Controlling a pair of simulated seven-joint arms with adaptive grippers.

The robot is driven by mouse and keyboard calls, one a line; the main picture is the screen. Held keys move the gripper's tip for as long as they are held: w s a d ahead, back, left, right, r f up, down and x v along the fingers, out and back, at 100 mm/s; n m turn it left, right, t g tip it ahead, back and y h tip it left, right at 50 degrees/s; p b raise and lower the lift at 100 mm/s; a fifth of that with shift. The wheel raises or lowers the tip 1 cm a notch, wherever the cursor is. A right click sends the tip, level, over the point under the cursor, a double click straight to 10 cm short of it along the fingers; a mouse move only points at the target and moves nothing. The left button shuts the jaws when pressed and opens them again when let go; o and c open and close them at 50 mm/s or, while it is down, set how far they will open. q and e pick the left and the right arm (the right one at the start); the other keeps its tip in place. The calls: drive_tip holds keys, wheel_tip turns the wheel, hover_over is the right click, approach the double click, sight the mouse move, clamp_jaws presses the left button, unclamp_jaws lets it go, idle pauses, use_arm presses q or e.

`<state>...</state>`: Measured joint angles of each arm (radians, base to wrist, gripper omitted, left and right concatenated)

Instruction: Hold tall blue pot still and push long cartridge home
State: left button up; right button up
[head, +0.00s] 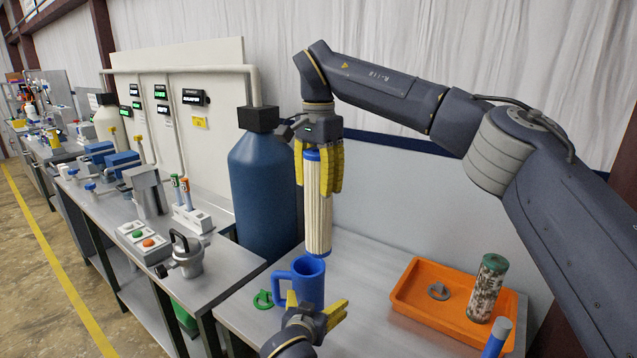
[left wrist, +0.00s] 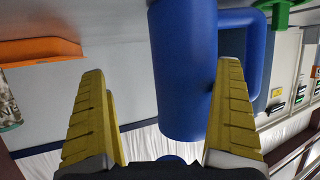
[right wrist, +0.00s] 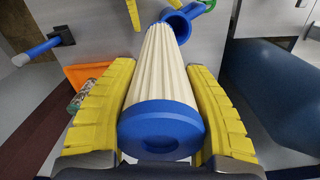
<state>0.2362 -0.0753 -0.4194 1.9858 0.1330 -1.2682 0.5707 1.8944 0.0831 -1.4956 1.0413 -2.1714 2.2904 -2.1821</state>
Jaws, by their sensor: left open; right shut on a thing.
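The tall blue pot (head: 308,281) stands upright on the steel table, its handle on the left. It also shows in the left wrist view (left wrist: 181,75). The long cartridge (head: 318,212), cream and pleated with a blue cap (right wrist: 161,130), hangs upright above the pot. My right gripper (head: 319,188) is shut on its upper part. The cartridge's lower end overlaps the pot's mouth in the head view; whether it is inside I cannot tell. My left gripper (head: 317,312) is open in front of the pot, with its fingers (left wrist: 158,110) toward it, not closed on it.
An orange tray (head: 412,309) at the right holds a grey ring (head: 438,291) and a dirty, mottled cartridge (head: 488,288). A blue-handled tool (head: 497,338) stands at the front right. A big blue tank (head: 264,185) stands behind.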

sight(318, 301)
use_arm(q)
drive_tip(key=shift+x, duration=1.75)
clamp_jaws()
drive_tip(key=c, duration=2.1)
unclamp_jaws()
drive_tip(key=o, duration=2.1)
clamp_jaws()
